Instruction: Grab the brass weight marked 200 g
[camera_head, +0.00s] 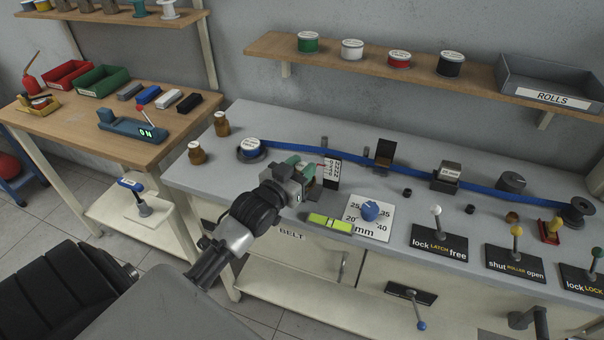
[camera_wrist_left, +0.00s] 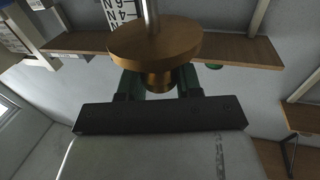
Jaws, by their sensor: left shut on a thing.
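My left gripper (camera_head: 299,168) is over the grey bench, beside an upright white scale (camera_head: 332,172) with N markings. In the left wrist view its green fingers (camera_wrist_left: 158,82) are shut on the narrow neck of a brass weight (camera_wrist_left: 154,42). The weight's wide round disc faces the camera above the fingers, and a thin metal rod shows at the disc. No 200 g mark can be read on it. In the head view the gripper largely hides the weight. My right gripper is not in view.
Two brown white-topped jars (camera_head: 197,153) stand at the bench's left end. A blue belt (camera_head: 410,176) runs along the bench from a reel (camera_head: 251,148). A blue knob (camera_head: 371,210) and a yellow-green level (camera_head: 330,223) lie nearby. Labelled levers (camera_head: 439,240) line the front right.

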